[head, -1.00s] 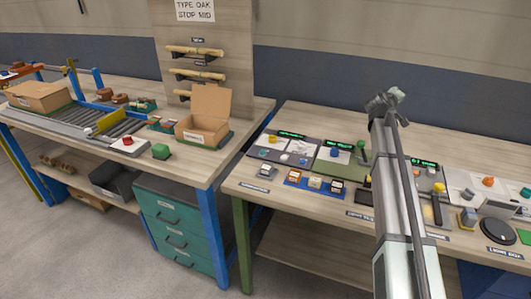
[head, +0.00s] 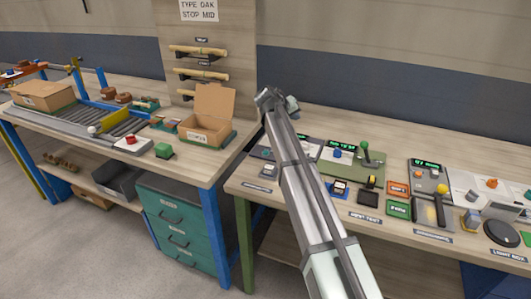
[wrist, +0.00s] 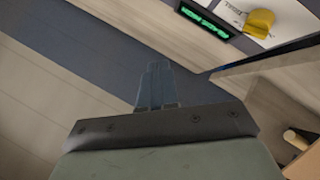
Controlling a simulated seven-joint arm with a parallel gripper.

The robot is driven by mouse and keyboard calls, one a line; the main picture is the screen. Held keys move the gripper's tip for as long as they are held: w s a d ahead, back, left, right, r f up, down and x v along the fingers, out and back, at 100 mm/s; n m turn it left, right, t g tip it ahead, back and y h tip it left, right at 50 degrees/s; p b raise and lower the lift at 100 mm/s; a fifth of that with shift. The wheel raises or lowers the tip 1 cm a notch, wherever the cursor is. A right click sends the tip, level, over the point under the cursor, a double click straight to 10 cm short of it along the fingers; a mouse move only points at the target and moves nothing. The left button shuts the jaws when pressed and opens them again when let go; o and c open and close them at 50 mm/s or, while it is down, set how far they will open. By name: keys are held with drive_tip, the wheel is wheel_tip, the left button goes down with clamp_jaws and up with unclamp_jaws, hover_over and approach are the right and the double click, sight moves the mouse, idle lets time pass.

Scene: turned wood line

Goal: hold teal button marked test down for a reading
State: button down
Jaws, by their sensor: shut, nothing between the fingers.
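My gripper (head: 272,98) is raised above the back left of the right-hand bench in the head view. In the wrist view its fingers (wrist: 155,86) are together with nothing between them. The "test" marking is not readable in any view. A small teal piece (head: 268,153) shows on the leftmost panel beside my arm; I cannot tell whether it is the button. Another teal knob (head: 527,194) sits at the far right. My arm hides much of the leftmost panel in the head view. The gripper touches no button.
The wrist view shows a green-lit display (wrist: 207,20) and a yellow knob (wrist: 260,23). An open cardboard box (head: 206,128) stands on the left bench.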

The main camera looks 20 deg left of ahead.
drive_tip(key=g, duration=0.1)
hover_over(264, 152)
drive_tip(key=shift+s+f+m, duration=0.25)
drive_tip(key=shift+f+m, duration=0.05)
drive_tip(key=shift+f, duration=0.6)
drive_tip(key=shift+f, duration=4.45)
drive_tip(key=shift+f, duration=0.1)
drive_tip(key=shift+f, duration=0.3)
drive_tip(key=shift+f, duration=0.35)
drive_tip(key=shift+r, duration=0.1)
idle(0.8)
drive_tip(key=shift+r, duration=0.7)
